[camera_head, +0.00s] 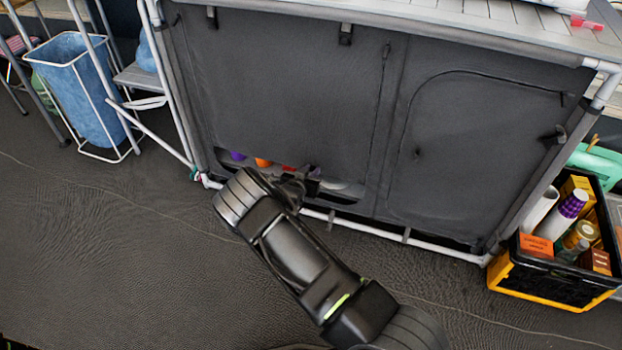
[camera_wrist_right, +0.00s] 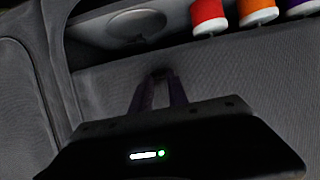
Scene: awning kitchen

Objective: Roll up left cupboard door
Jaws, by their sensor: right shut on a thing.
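The left cupboard door (camera_head: 285,85) is a dark grey fabric panel on the left half of the cupboard, hanging down over most of its opening. Its lower edge is a little raised, and a narrow gap shows below it. My right gripper (camera_head: 298,182) is at this lower edge, shut on the door fabric. In the right wrist view its fingers (camera_wrist_right: 160,92) meet at the dark fabric (camera_wrist_right: 220,85); the exact grip is dark and hard to make out. My left gripper is not in view.
Red (camera_wrist_right: 208,15) and orange (camera_wrist_right: 257,12) containers show inside the cupboard. The right cupboard door (camera_head: 475,150) hangs closed. A black and yellow crate (camera_head: 545,285) stands at the right, a blue bin (camera_head: 85,90) at the left. Floor between is clear.

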